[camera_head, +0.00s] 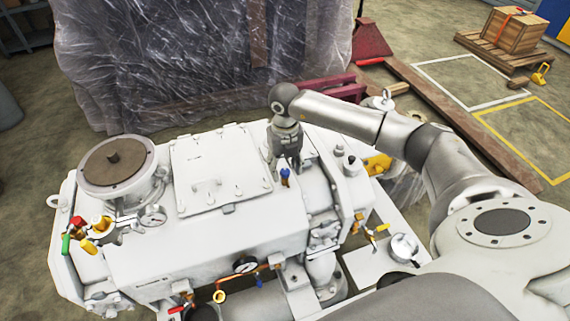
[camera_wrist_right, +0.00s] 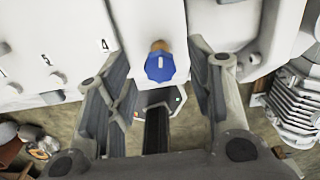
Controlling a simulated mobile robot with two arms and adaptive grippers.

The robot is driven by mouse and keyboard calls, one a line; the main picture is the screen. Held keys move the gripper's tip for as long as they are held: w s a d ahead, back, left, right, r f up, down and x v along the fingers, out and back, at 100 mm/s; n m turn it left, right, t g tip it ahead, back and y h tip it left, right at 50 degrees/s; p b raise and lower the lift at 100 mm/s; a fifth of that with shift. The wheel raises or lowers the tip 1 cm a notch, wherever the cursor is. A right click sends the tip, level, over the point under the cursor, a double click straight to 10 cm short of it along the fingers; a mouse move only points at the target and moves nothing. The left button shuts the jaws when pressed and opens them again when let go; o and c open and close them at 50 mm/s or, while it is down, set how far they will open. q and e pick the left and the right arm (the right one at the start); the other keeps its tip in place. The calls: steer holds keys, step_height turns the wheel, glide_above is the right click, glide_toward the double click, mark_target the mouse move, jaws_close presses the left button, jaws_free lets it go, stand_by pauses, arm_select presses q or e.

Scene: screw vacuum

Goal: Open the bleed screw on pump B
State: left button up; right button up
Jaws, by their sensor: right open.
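The white pump unit (camera_head: 200,225) fills the middle of the head view; no label marking pump B is legible. In the right wrist view the blue knob (camera_wrist_right: 160,68), with a white mark and a brass stem, lies between the two open fingers of my right gripper (camera_wrist_right: 150,72). The fingers stand apart from it on both sides; the depth between them is hard to tell. My left gripper is not in view.
A bolted cover plate (camera_head: 205,170) lies left of my gripper. A plastic-wrapped load (camera_head: 180,60) stands behind. Floor at right is partly clear.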

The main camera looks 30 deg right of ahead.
steer(key=shift+f, duration=0.25)
steer(key=c, duration=1)
steer(key=shift+f+b, duration=0.1)
steer(key=shift+b, duration=0.25)
steer(key=shift+c, duration=0.2)
steer(key=shift+n+b, duration=0.4)
steer(key=shift+n, duration=0.3)
steer(key=o, duration=1)
steer(key=shift+o, duration=0.2)
